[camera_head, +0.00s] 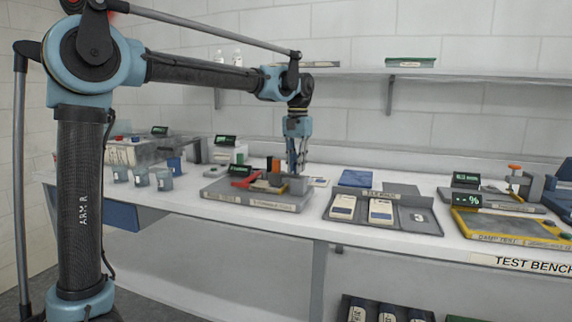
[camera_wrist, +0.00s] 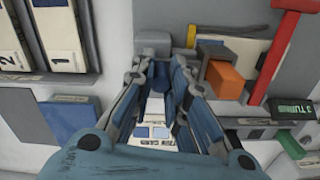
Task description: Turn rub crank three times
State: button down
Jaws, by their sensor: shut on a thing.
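In the head view my gripper (camera_head: 297,172) points straight down over the right part of a grey console tray (camera_head: 258,204). Its fingers are close together on a grey block (camera_head: 299,186). In the wrist view my gripper (camera_wrist: 160,65) has its fingertips at this grey block (camera_wrist: 152,39). I cannot tell for sure that the block is the rub crank's grip; the fingers hide part of it. A red T-shaped handle (camera_wrist: 284,50) lies apart from the fingers, also seen in the head view (camera_head: 243,182). An orange block (camera_wrist: 225,82) and a "3 TURNS" sign (camera_wrist: 287,143) sit nearby.
A dark tray with pale labelled packs (camera_head: 381,211) lies to the right in the head view. Further right is a yellow-rimmed tray (camera_head: 511,226). Several grey-blue cups (camera_head: 142,177) stand left. A wall shelf (camera_head: 450,73) runs behind.

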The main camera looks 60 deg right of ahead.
jog(key=shift+w, duration=0.1)
jog(key=c, duration=1.5)
grip_release()
jog(key=shift+c, duration=0.2)
notch_tip(320, 180, up, 12)
jog(key=shift+w, duration=0.15)
